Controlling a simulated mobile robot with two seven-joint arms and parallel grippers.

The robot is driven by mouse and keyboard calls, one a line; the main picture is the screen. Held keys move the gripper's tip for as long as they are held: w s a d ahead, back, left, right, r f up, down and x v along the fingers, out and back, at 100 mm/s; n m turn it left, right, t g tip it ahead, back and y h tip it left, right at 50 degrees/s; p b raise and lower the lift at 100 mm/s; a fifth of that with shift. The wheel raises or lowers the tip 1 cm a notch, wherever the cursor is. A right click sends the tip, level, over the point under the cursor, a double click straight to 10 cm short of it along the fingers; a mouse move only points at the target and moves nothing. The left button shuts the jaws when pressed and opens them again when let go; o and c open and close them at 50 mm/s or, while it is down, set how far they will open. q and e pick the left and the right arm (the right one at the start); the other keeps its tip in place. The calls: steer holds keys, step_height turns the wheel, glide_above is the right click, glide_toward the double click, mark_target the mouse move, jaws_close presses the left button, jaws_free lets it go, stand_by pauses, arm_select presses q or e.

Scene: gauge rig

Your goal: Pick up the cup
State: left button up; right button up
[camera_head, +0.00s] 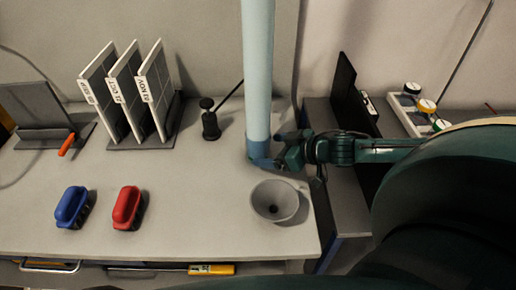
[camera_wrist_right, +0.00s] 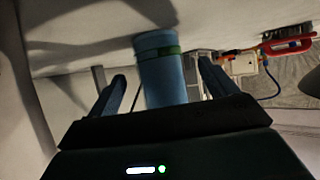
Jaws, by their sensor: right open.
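The pale grey cup (camera_head: 275,201) stands upright near the front right of the table in the head view. Its inside is darker, with a small dark spot at the bottom, and a handle shows at its upper right. My right gripper (camera_head: 264,153) is just behind the cup, apart from it, at the lower end of a light blue vertical tube (camera_head: 258,75). In the right wrist view, the open fingers of my right gripper (camera_wrist_right: 162,92) stand on either side of a blue cylinder (camera_wrist_right: 163,75) with a green band. I cannot tell whether they touch it. My left gripper is out of view.
A blue-handled brush (camera_head: 71,206) and a red-handled one (camera_head: 126,207) lie left of the cup. A rack with upright white panels (camera_head: 125,92) and a small black object (camera_head: 210,122) stand behind. The table front between red brush and cup is clear.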

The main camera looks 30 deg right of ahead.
mark_target(258, 149)
steer(key=shift+r+p+x, duration=0.1)
steer(key=shift+p+x, duration=0.15)
steer(key=shift+x, duration=0.85)
steer(key=shift+r+p+x, duration=0.15)
steer(key=shift+p+x, duration=0.05)
steer(key=shift+x, duration=0.9)
steer(key=shift+w+a+f, duration=0.15)
steer(key=shift+w+f, duration=0.15)
steer(key=shift+w, duration=0.1)
steer(key=shift+c, duration=0.5)
steer(key=c, duration=1)
